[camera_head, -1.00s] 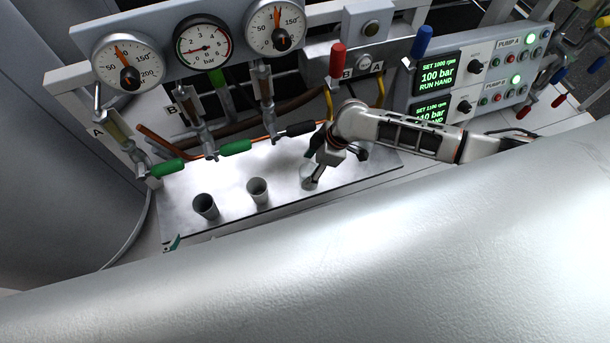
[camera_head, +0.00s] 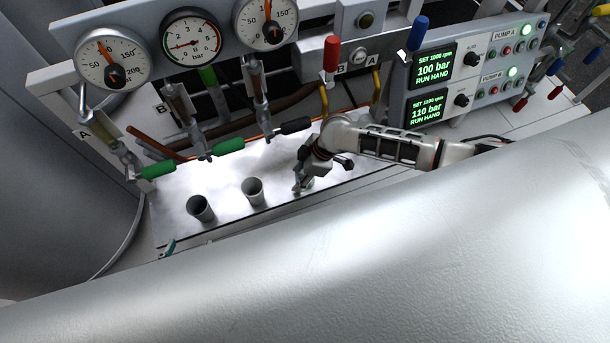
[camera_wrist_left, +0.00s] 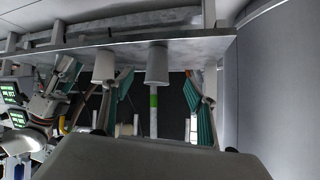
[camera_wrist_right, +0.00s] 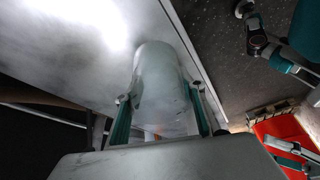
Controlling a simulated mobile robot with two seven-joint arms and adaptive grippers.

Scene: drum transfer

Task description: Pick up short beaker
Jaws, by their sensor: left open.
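Three grey beakers stand upright on the metal plate (camera_head: 225,212): a left one (camera_head: 200,210), a middle one (camera_head: 253,192) and a right one (camera_head: 306,184). Which is the short one is not clear. My right gripper (camera_head: 300,186) has its fingers on both sides of the right beaker, which shows close up in the right wrist view (camera_wrist_right: 160,80); contact is unclear. My left gripper (camera_head: 168,248) barely shows, just in front of the plate near the left beaker. In the left wrist view its teal fingers (camera_wrist_left: 160,85) are open and empty, with a beaker (camera_wrist_left: 157,64) ahead between them.
Green-handled valves (camera_head: 222,146) and a black-handled one (camera_head: 294,125) hang over the plate's back edge. Gauges (camera_head: 190,38) and pump displays (camera_head: 432,71) stand behind. A red container (camera_wrist_right: 283,135) shows in the right wrist view.

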